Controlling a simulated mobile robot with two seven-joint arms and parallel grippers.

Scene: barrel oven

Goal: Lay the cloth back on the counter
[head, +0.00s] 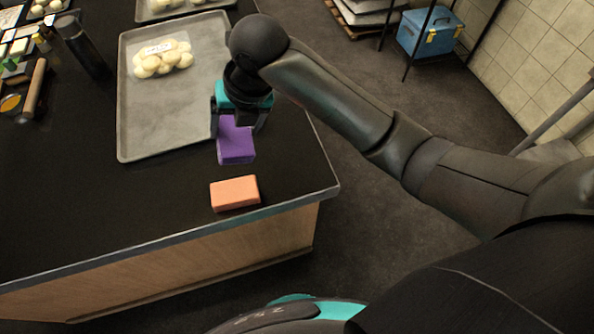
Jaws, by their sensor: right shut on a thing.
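A purple cloth (236,143), looking like a folded block, is in my right gripper (239,124) over the right part of the dark counter (110,198). The gripper points down and is shut on the cloth's upper, far end, and its fingers hide part of it. The cloth is beside the tray's near right corner. I cannot tell whether its lower side touches the counter. My left gripper is not in view.
An orange block (235,193) lies near the counter's front right corner, just nearer than the cloth. A grey tray (165,112) holds a bag of pale dough balls (163,60). A dark bottle (82,45) and a rolling pin (34,88) are at left. The front-left counter is clear.

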